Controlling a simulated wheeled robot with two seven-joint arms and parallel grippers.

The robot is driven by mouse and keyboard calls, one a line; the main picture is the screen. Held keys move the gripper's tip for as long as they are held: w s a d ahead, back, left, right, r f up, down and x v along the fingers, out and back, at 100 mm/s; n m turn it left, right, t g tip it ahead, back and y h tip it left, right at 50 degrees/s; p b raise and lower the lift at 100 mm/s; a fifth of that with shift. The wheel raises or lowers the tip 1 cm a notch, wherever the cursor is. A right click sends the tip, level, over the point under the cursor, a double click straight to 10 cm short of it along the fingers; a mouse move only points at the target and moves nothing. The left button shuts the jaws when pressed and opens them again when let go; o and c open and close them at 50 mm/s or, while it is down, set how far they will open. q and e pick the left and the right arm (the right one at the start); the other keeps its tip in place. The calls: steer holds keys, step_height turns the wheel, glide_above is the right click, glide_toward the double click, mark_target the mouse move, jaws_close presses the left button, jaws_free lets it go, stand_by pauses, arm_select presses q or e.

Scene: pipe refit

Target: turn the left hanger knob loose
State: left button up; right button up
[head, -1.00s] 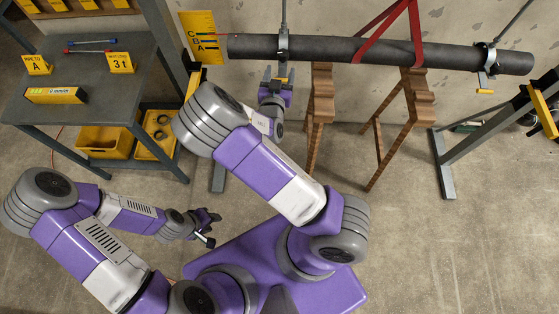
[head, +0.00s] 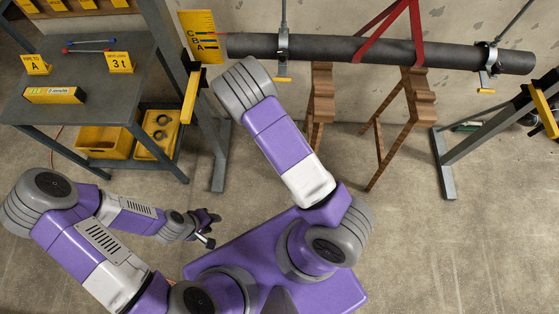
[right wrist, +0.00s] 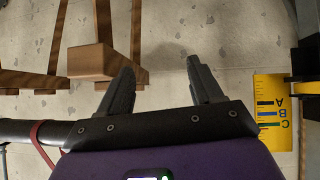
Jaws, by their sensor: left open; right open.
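The left hanger (head: 283,46) clamps around the dark pipe (head: 340,49) near its left end. Its yellow knob (head: 284,79) sits below the pipe, with nothing touching it. My right gripper is hidden behind its own arm in the head view. In the right wrist view my right gripper (right wrist: 160,82) is open, with nothing between its fingers; the left hanger knob does not show there. The pipe (right wrist: 28,131) shows at the left of that view. My left gripper (head: 208,228) is open and empty over the floor, far from the pipe.
A red strap (head: 416,35) loops around the pipe. The right hanger (head: 489,62) is near the pipe's right end. Wooden sawhorses (head: 407,100) stand below. A yellow scale plate (head: 199,30) stands left of the pipe. A grey workbench (head: 85,90) is at the left.

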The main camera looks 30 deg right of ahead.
steer(key=s+a+f+n+g+y, duration=0.1)
steer(key=s+a+f+g+y, duration=0.2)
steer(key=s+a+f, duration=0.3)
steer(key=shift+s+a+f+g+y, duration=0.3)
steer(key=shift+s+f+y, duration=0.2)
steer(key=shift+s+f, duration=0.35)
steer(key=t+h+b, duration=0.3)
steer(key=t+h, duration=0.3)
steer(key=t, duration=0.6)
glide_toward(283, 57)
steer(key=x, duration=0.4)
steer(key=shift+w, duration=0.2)
steer(key=shift+w+d+r, duration=0.2)
steer(key=shift+w, duration=0.05)
steer(key=x, duration=0.7)
steer(key=shift+f, duration=0.1)
